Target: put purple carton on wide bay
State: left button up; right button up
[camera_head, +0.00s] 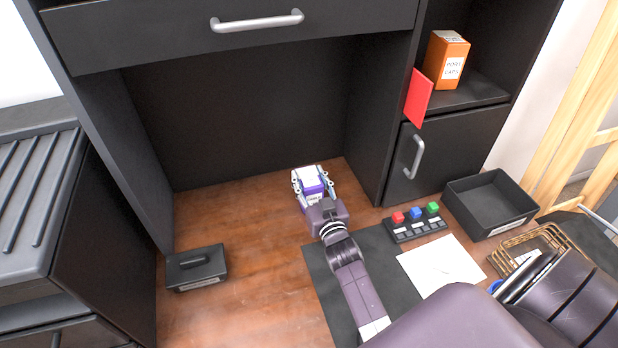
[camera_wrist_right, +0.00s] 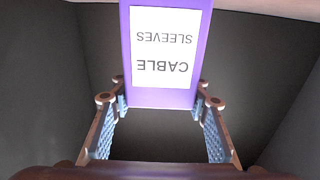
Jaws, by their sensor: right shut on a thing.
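The purple carton (camera_head: 311,176) has a white label reading CABLE SLEEVES, which shows upside down in the right wrist view (camera_wrist_right: 160,97). My right gripper (camera_head: 313,187) is shut on the carton, with one finger on each side. The wide bay (camera_head: 235,120) is the large open space with dark walls under the drawer. The gripper and carton are at the bay's front right, over the wooden surface. I cannot tell whether the carton touches the wood. My left gripper is not in view.
A red panel (camera_head: 418,97) juts out by the shelf with an orange carton (camera_head: 446,62). A button panel (camera_head: 414,224), black tray (camera_head: 490,203) and white sheet (camera_head: 441,266) lie right. The bay floor looks clear.

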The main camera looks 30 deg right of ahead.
jog(key=o, duration=1.2)
jog(key=shift+o, duration=0.2)
jog(key=shift+r, duration=0.2)
jog(key=v, duration=1.2)
jog(key=shift+b, duration=0.45)
jog(key=shift+f, duration=0.2)
